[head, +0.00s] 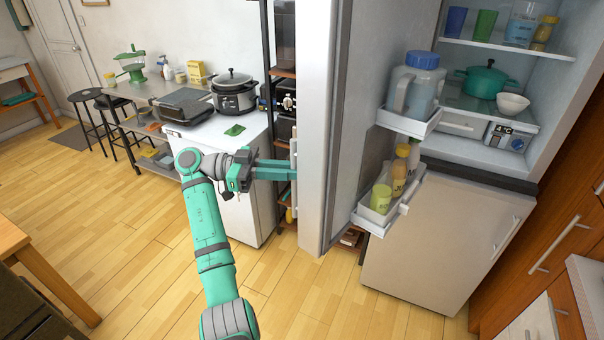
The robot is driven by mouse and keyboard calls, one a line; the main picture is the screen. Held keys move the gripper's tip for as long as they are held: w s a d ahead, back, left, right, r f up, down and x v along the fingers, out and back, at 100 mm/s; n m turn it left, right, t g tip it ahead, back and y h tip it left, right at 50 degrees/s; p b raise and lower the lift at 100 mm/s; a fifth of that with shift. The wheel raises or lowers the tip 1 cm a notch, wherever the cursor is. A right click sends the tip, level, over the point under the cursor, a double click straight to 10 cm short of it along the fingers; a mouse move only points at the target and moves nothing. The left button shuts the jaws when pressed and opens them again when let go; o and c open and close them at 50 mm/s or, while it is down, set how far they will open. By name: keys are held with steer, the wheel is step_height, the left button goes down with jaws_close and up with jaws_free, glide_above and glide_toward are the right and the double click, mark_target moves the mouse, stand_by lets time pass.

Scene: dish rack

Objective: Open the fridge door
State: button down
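The fridge (560,95) stands at the right with its upper door (345,110) swung wide open toward me, so the lit shelves inside show. A pale vertical handle (293,160) shows at the left side of the door's edge. My gripper (288,170) reaches in from the left, and its green fingers end at this handle. The fingertips overlap the handle in the picture. Whether they are closed around it or only touch it cannot be told.
Door bins hold a blue-lidded pitcher (414,84) and several bottles. Inside are cups, a teal pot (482,81) and a white bowl (511,104). The lower fridge door (440,235) is shut. A white cabinet (236,185) with a slow cooker stands behind my gripper. The wooden floor (130,235) at left is clear.

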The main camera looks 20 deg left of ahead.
steer(key=shift+w+a+g, duration=0.3)
steer(key=shift+w+a, duration=0.05)
steer(key=shift+w, duration=0.05)
steer(key=c, duration=1.8)
jaws_free()
steer(key=shift+w, duration=0.1)
steer(key=shift+o, duration=0.2)
steer(key=v, duration=1.1)
steer(key=shift+f, duration=0.15)
